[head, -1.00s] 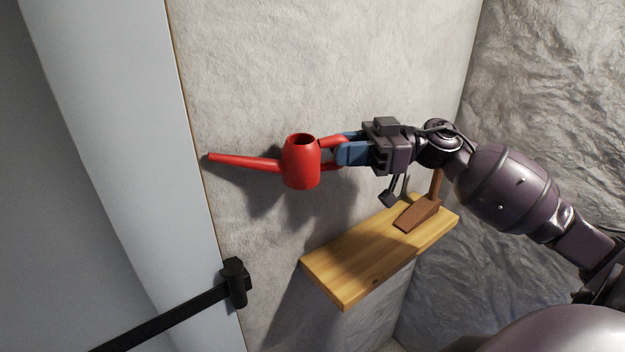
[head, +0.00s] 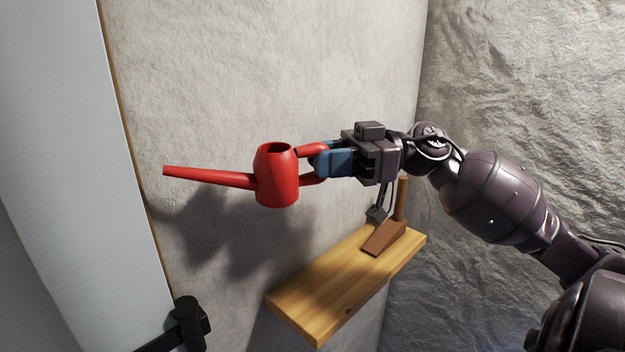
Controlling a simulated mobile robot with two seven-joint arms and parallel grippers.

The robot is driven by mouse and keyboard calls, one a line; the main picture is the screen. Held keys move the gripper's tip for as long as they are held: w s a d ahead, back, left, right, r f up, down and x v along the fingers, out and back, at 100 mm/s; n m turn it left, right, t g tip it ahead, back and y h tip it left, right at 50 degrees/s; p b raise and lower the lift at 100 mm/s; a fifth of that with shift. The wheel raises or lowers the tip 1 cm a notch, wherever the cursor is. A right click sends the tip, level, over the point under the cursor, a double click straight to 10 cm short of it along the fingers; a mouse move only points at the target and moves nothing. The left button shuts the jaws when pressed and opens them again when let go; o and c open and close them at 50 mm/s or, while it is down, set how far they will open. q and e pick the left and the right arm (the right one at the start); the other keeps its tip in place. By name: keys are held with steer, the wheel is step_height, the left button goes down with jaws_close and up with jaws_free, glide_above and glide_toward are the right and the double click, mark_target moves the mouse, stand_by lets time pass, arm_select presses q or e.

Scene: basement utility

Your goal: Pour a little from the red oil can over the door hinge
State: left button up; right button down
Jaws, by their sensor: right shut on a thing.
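The red oil can (head: 277,178) is in the middle of the head view, held in the air in front of the wall. It is close to upright, and its long spout points left toward the door edge. My right gripper (head: 322,160) is shut on the can's handle. The black door hinge (head: 190,322) is at the bottom left, at the edge of the pale door (head: 95,190), partly cut off by the frame. The can is above and to the right of the hinge, with the spout tip well above it. My left gripper is not in view.
A wooden shelf (head: 315,303) sticks out from the wall below the can. A brown wedge-shaped thing with an upright handle (head: 385,237) stands on it. A rough stone wall (head: 520,90) is at the right. The space around the spout is clear.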

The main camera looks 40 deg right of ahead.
mark_target(313, 149)
steer(key=shift+s+a+r, duration=0.15)
steer(key=shift+a+r, duration=0.1)
steer(key=shift+r, duration=0.3)
steer(key=shift+a+r, duration=0.15)
steer(key=shift+s+r+g+h, duration=0.15)
steer(key=shift+s+g+h, duration=0.05)
steer(key=shift+g+h, duration=0.2)
steer(key=shift+a+r+n+h, duration=0.1)
steer(key=shift+n+h, duration=0.2)
steer(key=shift+w+a+r+g+h+b, duration=0.1)
steer(key=shift+r+g+h+b, duration=0.15)
steer(key=shift+h, duration=0.35)
steer(key=shift+w+a+r+g+h+b, duration=0.1)
steer(key=shift+r+g+h+b, duration=0.1)
steer(key=shift+g+h, duration=0.3)
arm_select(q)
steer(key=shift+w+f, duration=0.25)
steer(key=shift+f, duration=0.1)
arm_select(e)
steer(key=shift+s+t, duration=0.1)
steer(key=shift+t, duration=0.15)
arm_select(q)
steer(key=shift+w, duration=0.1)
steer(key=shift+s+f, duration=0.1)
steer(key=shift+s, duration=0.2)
arm_select(e)
steer(key=shift+f, duration=0.1)
